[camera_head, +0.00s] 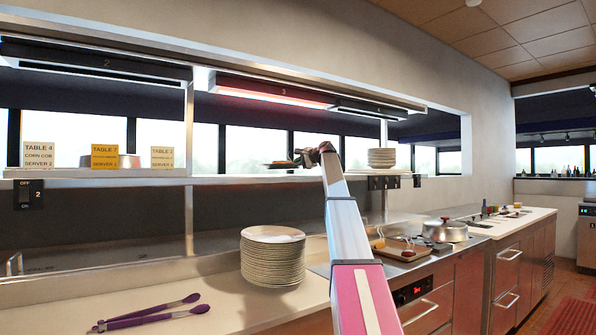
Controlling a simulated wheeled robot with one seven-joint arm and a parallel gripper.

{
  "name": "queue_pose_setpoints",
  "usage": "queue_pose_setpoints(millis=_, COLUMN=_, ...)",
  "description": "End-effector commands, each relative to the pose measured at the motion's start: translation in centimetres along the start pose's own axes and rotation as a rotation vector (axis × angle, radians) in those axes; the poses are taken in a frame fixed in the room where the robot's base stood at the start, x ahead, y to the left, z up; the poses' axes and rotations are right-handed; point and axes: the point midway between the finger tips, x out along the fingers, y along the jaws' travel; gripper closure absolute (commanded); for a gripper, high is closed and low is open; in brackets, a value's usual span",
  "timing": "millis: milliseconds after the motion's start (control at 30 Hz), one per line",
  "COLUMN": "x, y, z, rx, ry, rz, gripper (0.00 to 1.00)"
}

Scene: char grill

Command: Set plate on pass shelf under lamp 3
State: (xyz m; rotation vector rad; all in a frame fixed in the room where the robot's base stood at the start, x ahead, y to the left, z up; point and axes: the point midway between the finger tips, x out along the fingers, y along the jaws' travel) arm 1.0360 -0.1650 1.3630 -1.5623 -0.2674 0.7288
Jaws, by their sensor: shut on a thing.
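The plate (277,164) is small in view, seen nearly edge-on, with something orange-brown on it. My gripper (304,156) is shut on its right side, at the far end of my raised arm. The plate is at about the height of the pass shelf (225,180); I cannot tell whether it touches the shelf. A heat lamp (270,92) glowing red hangs above the plate; its number is not readable. Another unlit lamp (368,109) hangs to the right.
Ticket cards (104,157) stand on the shelf's left part. A short plate stack (381,158) stands on its right part. Below are a tall plate stack (272,257), purple tongs (150,316), a tray (402,252) and a lidded pot (445,232).

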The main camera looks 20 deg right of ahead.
Motion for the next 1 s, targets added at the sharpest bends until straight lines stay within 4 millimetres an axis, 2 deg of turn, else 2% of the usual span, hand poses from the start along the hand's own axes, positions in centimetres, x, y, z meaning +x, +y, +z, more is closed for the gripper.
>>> queue_pose_setpoints(millis=200, x=0.7, y=2.5, z=0.0, rx=0.000, ry=0.001, rz=-0.004, gripper=1.00)
queue_pose_setpoints(millis=433, x=0.8, y=2.8, z=-0.1, rx=0.000, ry=0.001, rz=-0.004, gripper=1.00)
queue_pose_setpoints(millis=533, x=0.9, y=2.9, z=-0.1, rx=0.000, ry=0.000, rz=0.000, gripper=0.68)
queue_pose_setpoints(millis=833, x=0.8, y=2.9, z=-0.1, rx=0.000, ry=0.000, rz=0.000, gripper=0.68)
queue_pose_setpoints(millis=1000, x=-0.7, y=2.9, z=0.0, rx=0.000, ry=0.002, rz=-0.001, gripper=0.68)
